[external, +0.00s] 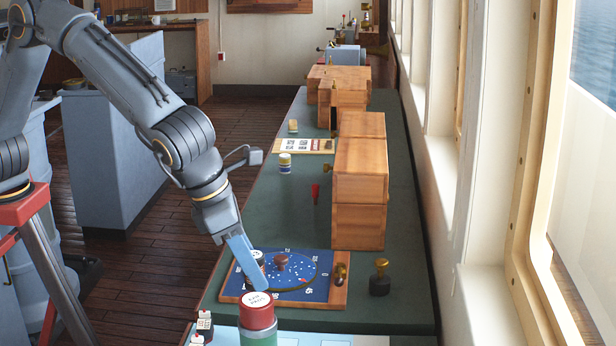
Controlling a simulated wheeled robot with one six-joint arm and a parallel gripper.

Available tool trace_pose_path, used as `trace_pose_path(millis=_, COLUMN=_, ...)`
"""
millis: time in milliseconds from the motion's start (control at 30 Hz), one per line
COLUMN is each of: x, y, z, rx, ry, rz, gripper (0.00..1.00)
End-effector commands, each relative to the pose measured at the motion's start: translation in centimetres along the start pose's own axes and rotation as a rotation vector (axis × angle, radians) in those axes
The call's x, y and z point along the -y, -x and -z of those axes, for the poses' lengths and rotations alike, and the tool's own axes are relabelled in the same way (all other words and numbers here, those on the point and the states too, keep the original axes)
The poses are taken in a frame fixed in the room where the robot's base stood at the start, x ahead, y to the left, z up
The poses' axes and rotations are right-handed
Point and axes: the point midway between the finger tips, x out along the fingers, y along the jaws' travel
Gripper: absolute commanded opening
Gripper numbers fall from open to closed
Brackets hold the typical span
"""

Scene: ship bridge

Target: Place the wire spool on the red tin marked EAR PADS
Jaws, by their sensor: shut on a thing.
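My gripper (262,288) points steeply down over the near end of the green counter, its blue fingers just above and behind the red tin (257,311) in the picture. A small dark cylinder with a pale marked top (255,254) shows beside the fingers, partly hidden by them. It looks like the wire spool held in the jaws, though the grip itself is hidden. The red tin is upright, with EAR PADS on its white lid, and stands on a green cylinder (262,339). Whether the fingertips touch the tin cannot be told.
A blue star-chart board (236,290) with a brown knob (281,262) lies behind the tin. A brass-topped dark object (380,279) stands to its right. Wooden boxes (360,172) line the window side.

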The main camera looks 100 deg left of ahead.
Motion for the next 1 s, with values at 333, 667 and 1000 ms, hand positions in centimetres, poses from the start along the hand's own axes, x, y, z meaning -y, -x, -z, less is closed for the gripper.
trace_pose_path(millis=333, x=0.0, y=-2.3, z=1.0, rx=-0.001, ry=0.000, rz=-0.001, gripper=0.05)
trace_pose_path(millis=667, x=0.0, y=-2.6, z=1.1, rx=-0.001, ry=0.000, rz=0.000, gripper=0.46)
trace_pose_path(millis=1000, x=0.0, y=-2.4, z=1.0, rx=-0.001, ry=0.000, rz=0.000, gripper=0.46)
